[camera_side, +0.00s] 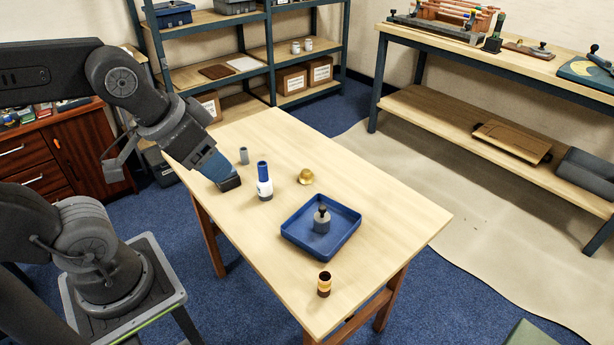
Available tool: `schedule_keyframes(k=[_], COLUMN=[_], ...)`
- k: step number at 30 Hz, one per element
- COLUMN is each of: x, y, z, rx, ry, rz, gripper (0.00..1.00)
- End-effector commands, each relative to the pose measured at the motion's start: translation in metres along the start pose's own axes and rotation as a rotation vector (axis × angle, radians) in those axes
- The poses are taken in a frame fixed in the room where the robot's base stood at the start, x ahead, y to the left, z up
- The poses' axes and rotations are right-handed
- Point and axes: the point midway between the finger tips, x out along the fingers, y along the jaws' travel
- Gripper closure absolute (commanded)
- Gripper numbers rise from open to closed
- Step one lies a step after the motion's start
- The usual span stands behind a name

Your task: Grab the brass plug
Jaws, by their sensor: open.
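The brass plug (305,176) is a small, gold-coloured rounded piece lying on the light wooden table (370,190), behind the blue tray. My gripper (230,184) is at the table's left side, low over the top and left of the blue-and-white bottle. It is apart from the brass plug, with the bottle roughly between them. Its fingertips are small and dark here, and I see nothing held in it.
A blue-and-white bottle (264,182) and a small grey cylinder (244,156) stand near my gripper. A blue tray (345,247) holds a grey, dark-topped piece (321,220). A brown-and-tan cylinder (324,284) stands near the front corner. The table's right part is clear.

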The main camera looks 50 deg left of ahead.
Motion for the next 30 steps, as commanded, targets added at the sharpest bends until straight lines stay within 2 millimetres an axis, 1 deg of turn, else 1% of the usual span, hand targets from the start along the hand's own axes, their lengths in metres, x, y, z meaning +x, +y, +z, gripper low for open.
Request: schedule_keyframes(k=[1,4,11,14,17,20,21,23,24,26,27,29,30], x=[0.0,0.0,0.0,0.002,0.009,0.025,0.033,0.046,0.057,0.074,0.087,0.108,0.122], y=[0.0,0.0,0.0,-0.003,-0.009,-0.019,-0.025,-0.032,-0.038,-0.046,-0.052,-0.061,-0.067], z=[0.0,0.0,-0.001,-0.009,-0.031,-0.061,-0.075,-0.094,-0.106,-0.124,-0.134,-0.149,-0.158], rx=[0.0,0.0,-0.002,-0.024,-0.081,-0.164,-0.201,-0.256,-0.292,-0.345,-0.379,-0.43,-0.464], ry=[0.0,0.0,-0.001,-0.009,-0.025,-0.047,-0.054,-0.062,-0.068,-0.074,-0.08,-0.085,-0.088], rz=[0.0,0.0,-0.001,-0.012,-0.038,-0.077,-0.095,-0.122,-0.139,-0.164,-0.182,-0.207,-0.222], gripper=[0.34,0.24,0.24,0.24,0.24,0.24,0.24,0.24,0.24,0.24,0.24,0.24,0.24])
